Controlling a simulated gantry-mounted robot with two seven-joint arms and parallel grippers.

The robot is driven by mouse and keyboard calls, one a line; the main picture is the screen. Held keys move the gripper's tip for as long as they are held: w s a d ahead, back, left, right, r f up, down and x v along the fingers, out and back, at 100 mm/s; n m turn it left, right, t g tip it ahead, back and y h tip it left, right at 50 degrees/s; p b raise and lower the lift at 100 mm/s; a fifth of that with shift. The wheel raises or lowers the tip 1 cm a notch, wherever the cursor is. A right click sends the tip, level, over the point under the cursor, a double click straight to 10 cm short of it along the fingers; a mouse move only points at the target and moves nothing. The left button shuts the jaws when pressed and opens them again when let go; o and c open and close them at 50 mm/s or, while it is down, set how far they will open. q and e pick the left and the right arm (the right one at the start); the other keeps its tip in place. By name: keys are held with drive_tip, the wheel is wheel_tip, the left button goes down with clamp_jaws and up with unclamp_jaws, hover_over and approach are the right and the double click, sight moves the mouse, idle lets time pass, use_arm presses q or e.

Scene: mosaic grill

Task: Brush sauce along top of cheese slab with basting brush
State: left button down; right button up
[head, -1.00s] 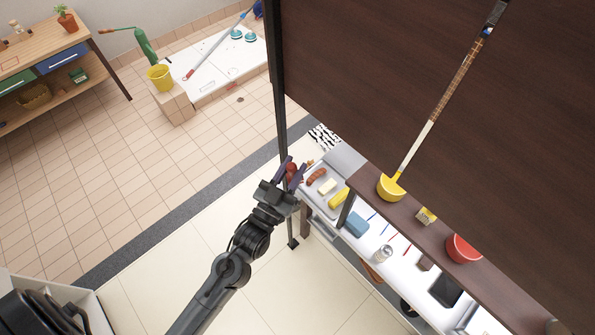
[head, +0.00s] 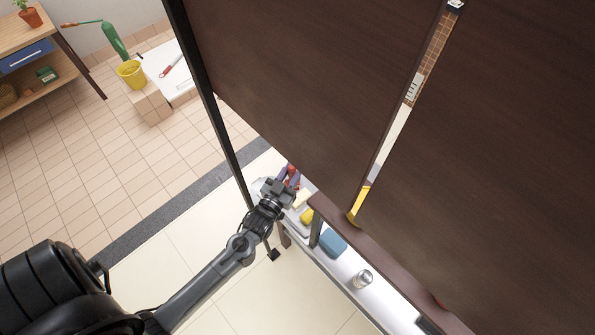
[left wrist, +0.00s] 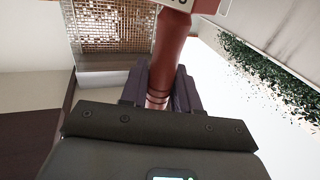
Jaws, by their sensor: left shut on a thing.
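My left gripper (head: 288,177) is at the far left end of the counter. In the left wrist view its fingers (left wrist: 160,88) are shut on a reddish-brown, ringed handle (left wrist: 170,50), which looks like the basting brush's. My right gripper is not in view.
Beside the block lie a yellow item (head: 307,215), a blue sponge-like block (head: 333,243) and a metal can (head: 363,280) along the counter. A dark brown panel (head: 300,90) with a raised shelf (head: 375,262) overhangs the counter and hides much of it.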

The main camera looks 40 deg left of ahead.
use_arm(q)
drive_tip(key=shift+s+f, duration=0.3)
drive_tip(key=shift+f, duration=0.25)
drive_tip(key=shift+w+f+b, duration=0.1)
drive_tip(key=shift+f+b, duration=0.45)
drive_tip(key=shift+b, duration=0.35)
wheel_tip(320, 180, down, 3)
drive_tip(key=b, duration=0.3)
drive_tip(key=shift+f, duration=0.15)
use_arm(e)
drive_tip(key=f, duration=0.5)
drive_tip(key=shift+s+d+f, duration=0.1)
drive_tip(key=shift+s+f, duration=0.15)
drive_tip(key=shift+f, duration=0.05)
